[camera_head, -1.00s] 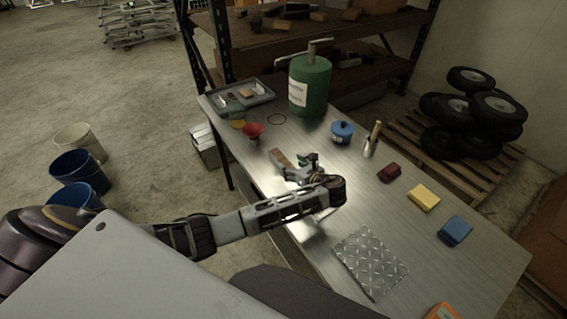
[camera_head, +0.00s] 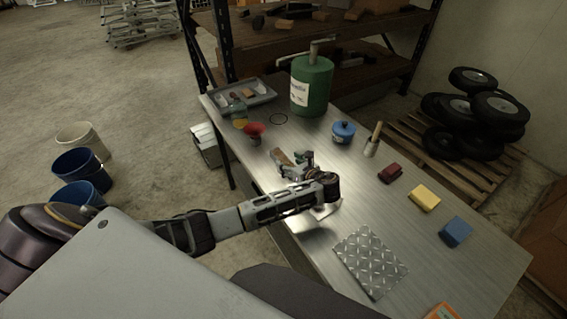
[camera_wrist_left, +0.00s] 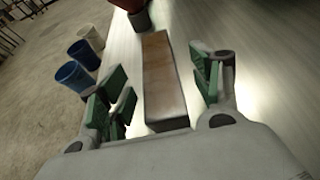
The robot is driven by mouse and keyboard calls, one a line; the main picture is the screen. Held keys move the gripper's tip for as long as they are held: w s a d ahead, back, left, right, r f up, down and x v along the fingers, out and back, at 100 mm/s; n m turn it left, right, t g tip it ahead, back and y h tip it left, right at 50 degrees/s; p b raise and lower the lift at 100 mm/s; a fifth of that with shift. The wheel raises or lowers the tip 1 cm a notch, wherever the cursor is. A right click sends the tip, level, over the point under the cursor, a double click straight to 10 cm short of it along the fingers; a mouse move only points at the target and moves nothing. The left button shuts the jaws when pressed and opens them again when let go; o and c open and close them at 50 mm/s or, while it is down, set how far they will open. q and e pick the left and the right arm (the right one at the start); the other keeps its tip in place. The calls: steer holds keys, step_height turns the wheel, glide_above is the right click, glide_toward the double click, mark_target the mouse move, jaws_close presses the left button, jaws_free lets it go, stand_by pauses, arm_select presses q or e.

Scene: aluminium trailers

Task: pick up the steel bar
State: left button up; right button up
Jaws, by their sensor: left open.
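The steel bar (camera_wrist_left: 162,80) is a brownish rectangular bar with a greyer near end, lying on the metal table. In the left wrist view it runs lengthwise between the two green-padded fingers of my open left gripper (camera_wrist_left: 165,95), with a gap on each side. In the head view the bar (camera_head: 281,157) shows partly, just beyond my left gripper (camera_head: 296,163), whose fingers and wrist hide its near part. I cannot tell how high the fingers are above the table. My right gripper is not in view.
A red funnel-like item (camera_head: 254,130) stands beyond the bar. A green canister (camera_head: 311,85), blue pot (camera_head: 343,131), brush (camera_head: 373,140) and coloured blocks (camera_head: 424,198) stand farther right. A tread plate (camera_head: 370,262) lies near the front edge. Buckets (camera_head: 82,168) stand on the floor at left.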

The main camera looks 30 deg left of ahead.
mark_target(284, 159)
arm_select(q)
steer(key=shift+p+x, duration=0.35)
steer(key=shift+x, duration=1.95)
steer(key=shift+s+a, duration=0.1)
steer(key=shift+f, duration=0.1)
jaws_close()
steer(key=shift+r, duration=0.2)
